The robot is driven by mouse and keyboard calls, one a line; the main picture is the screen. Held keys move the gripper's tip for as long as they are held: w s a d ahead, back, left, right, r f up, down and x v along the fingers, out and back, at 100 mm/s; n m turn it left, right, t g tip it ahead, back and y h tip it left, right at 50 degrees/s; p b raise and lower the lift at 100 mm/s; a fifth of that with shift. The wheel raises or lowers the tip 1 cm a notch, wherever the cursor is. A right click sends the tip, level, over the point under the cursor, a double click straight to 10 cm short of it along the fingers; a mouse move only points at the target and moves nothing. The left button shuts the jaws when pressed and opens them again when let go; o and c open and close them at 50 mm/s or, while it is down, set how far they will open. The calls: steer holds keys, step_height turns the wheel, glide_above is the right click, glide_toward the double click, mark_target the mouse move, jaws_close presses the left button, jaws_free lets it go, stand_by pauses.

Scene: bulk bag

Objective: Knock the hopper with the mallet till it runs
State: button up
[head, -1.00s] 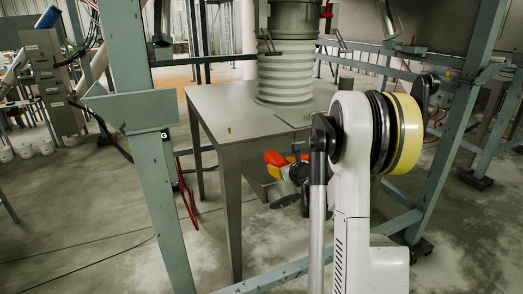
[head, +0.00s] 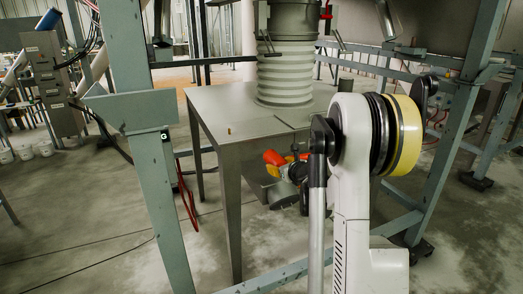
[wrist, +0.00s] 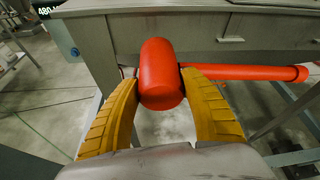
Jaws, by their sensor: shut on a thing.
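The mallet's orange-red head (wrist: 160,74) sits between the two yellow fingers of my gripper (wrist: 160,98) in the wrist view. Its red handle (wrist: 245,72) runs out to the right. In the head view the mallet (head: 273,158) shows small beside the grey steel table-like body, and my gripper (head: 289,166) is partly hidden by my arm. My gripper is shut on the mallet. A ribbed pale bellows (head: 284,75) under a grey cylinder (head: 295,20) stands on the steel top (head: 235,108). I cannot tell which grey part is the hopper.
Green-grey frame posts stand at left (head: 150,170) and right (head: 452,130). A low frame beam (head: 265,277) crosses in front. A red hose (head: 188,193) hangs beside the left post. A control box (head: 50,80) and several white buckets stand at far left. Open concrete floor lies at left.

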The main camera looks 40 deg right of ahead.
steer(key=w, duration=0.2)
steer(key=w+d, duration=0.1)
steer(key=w, duration=0.4)
steer(key=shift+w+d+f, duration=0.15)
steer(key=shift+w+d, duration=0.05)
steer(key=shift+d, duration=0.15)
steer(key=shift+s, duration=0.3)
steer(key=s+a, duration=0.2)
steer(key=s, duration=0.9)
steer(key=shift+s+a+r+b, duration=0.25)
steer(key=shift+s+a+b, duration=0.05)
steer(key=shift+a, duration=0.1)
steer(key=s+a, duration=0.1)
steer(key=s, duration=0.5)
steer(key=shift+a, duration=0.2)
